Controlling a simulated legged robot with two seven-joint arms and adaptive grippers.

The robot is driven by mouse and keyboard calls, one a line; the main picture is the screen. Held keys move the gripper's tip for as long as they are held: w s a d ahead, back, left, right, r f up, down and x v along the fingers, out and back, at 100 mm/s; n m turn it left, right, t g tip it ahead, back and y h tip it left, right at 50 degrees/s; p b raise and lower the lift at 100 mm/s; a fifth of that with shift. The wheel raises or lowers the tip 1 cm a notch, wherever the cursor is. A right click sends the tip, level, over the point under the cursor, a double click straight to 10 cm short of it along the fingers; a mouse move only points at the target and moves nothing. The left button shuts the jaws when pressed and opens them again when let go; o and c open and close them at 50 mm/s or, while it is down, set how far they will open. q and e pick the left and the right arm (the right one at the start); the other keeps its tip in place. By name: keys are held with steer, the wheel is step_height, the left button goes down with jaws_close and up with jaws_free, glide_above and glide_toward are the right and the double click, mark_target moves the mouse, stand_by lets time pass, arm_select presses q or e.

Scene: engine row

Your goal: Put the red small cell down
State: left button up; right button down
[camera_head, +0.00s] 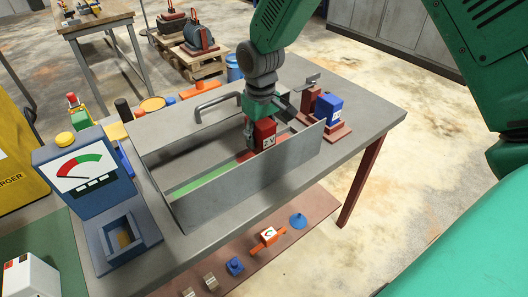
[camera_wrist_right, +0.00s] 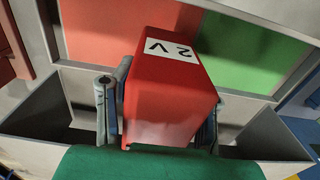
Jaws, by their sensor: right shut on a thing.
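The red small cell (camera_head: 264,135), a red block with a white "2V" label, is in my right gripper (camera_head: 262,120). In the right wrist view the cell (camera_wrist_right: 170,95) sits between the two fingers of the gripper (camera_wrist_right: 158,112), which is shut on it. The cell is over the open grey metal tray (camera_head: 232,188), near its front wall. I cannot tell whether the cell's lower end touches the tray floor. My left gripper is not in view.
A blue cell (camera_head: 328,107) stands on a red stand right of the tray. A blue gauge tester (camera_head: 88,170) stands left. The tray's handle (camera_head: 218,99) rises at the back. A lower shelf (camera_head: 312,207) holds several small parts. Bare tabletop lies at the right.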

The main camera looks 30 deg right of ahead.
mark_target(259, 151)
steer(key=shift+a+f, duration=0.5)
steer(key=shift+f, duration=0.25)
steer(key=f, duration=0.1)
steer(key=d+f, duration=0.1)
steer(key=f, duration=0.1)
steer(key=shift+f, duration=0.15)
steer(key=shift+d+f, duration=0.1)
steer(key=shift+f, duration=0.05)
steer(key=shift+d, duration=0.1)
steer(key=c, duration=1.1)
jaws_free()
steer(key=shift+s, duration=0.15)
steer(key=shift+c, duration=0.2)
steer(key=shift+o, duration=1.2)
steer(key=shift+a, duration=0.55)
steer(key=shift+r, duration=0.25)
steer(key=r, duration=1)
steer(key=shift+d+r, duration=0.15)
steer(key=shift+d, duration=0.15)
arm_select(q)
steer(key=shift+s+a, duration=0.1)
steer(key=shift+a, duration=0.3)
arm_select(e)
steer(key=shift+a+r, duration=0.15)
steer(key=shift+r, duration=0.6)
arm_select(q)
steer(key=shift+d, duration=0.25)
arm_select(e)
steer(key=shift+d+f, duration=0.1)
steer(key=shift+d, duration=0.15)
